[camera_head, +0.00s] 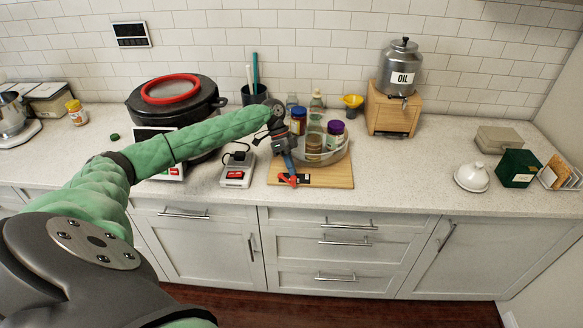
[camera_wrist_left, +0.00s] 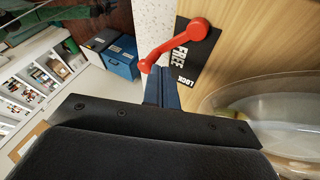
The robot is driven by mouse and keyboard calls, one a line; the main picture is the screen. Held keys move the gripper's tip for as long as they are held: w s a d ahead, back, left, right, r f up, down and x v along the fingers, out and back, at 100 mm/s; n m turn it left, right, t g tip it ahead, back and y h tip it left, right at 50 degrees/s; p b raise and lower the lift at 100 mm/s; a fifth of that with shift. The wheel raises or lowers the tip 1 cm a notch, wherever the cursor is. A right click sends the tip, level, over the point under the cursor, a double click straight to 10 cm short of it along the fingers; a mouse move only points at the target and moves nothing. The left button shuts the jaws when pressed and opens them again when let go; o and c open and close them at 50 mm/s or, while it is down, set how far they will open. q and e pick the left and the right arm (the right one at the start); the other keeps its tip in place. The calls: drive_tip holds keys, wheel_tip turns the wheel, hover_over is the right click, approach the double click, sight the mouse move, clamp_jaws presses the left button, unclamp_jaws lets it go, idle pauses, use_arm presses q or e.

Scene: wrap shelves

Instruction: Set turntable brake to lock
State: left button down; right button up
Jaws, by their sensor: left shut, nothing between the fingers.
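The red brake lever (camera_wrist_left: 170,45) is on the wooden board (camera_wrist_left: 248,40) by a black label (camera_wrist_left: 190,62) reading FREE and LOCK. The lever lies along the FREE side of the label, away from the word LOCK. In the head view the lever (camera_head: 287,180) is at the board's front left. My left gripper (camera_head: 290,165) points down at it. Its blue fingers (camera_wrist_left: 161,85) are shut and empty, close to the lever's lower-left end; I cannot tell whether they touch. The clear turntable (camera_head: 338,154) holds several jars and bottles behind. My right gripper is out of view.
A small white device (camera_head: 238,172) with a red switch stands left of the board. A black pot (camera_head: 205,105) with a red-rimmed lid stands behind my left arm. An oil dispenser (camera_head: 402,65) on a wooden stand is at back right.

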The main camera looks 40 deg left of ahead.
use_arm(q)
drive_tip(key=shift+s, duration=0.1)
drive_tip(key=shift+a, duration=0.1)
idle(0.4)
drive_tip(key=shift+w+a, duration=0.35)
drive_tip(key=shift+w, duration=0.4)
